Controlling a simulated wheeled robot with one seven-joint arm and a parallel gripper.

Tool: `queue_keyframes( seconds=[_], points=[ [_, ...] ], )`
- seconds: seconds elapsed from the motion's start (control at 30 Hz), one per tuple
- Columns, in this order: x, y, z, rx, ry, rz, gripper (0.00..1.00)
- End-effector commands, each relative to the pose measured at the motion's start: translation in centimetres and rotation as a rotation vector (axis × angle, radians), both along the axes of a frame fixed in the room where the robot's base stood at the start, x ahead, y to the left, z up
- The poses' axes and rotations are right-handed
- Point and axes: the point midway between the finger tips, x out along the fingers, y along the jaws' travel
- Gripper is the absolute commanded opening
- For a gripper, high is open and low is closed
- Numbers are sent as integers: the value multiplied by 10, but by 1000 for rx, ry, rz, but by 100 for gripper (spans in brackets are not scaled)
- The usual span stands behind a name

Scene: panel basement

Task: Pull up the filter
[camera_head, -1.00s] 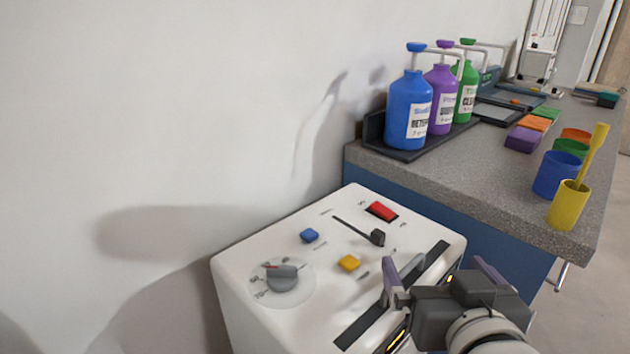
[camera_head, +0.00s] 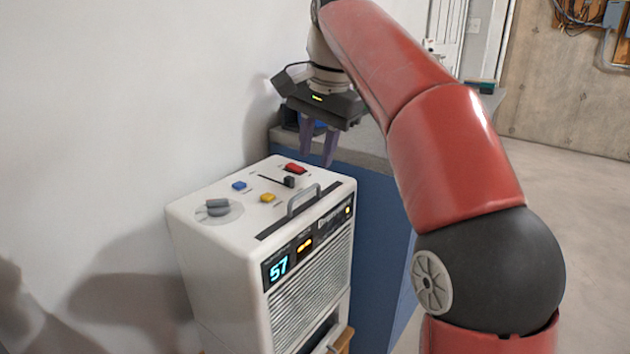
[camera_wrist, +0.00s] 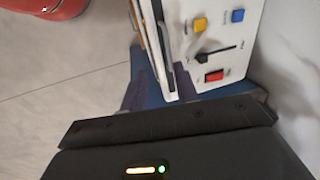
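The white machine (camera_head: 205,255) stands against the wall. A dark slot strip (camera_head: 273,232) runs along its top front edge, with a grey arched handle (camera_head: 303,200) standing over it, apparently the filter's handle. My gripper (camera_head: 318,160) hangs above the back right of the machine top, with its two purple fingers pointing down, apart and empty. It is clear of the handle. In the wrist view the machine top (camera_wrist: 212,62) is at upper middle, with the handle (camera_wrist: 164,50) along its left side. The filter's body is hidden inside the machine.
The top carries a grey dial (camera_head: 217,207), a blue button (camera_head: 239,186), a yellow button (camera_head: 267,198), a black lever (camera_head: 289,181) and a red switch (camera_head: 295,168). A blue cabinet (camera_head: 372,220) stands close on the right. Open floor (camera_head: 570,230) lies farther right.

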Motion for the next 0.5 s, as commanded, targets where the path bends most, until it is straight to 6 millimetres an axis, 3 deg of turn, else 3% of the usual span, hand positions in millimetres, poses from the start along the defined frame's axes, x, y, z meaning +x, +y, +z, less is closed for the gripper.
queue_keyframes(
  seconds=[0.23,0.5],
  points=[
    [13,11,-7,12,33,-31,30],
    [18,17,-51,11,34,-30,30]
  ],
)
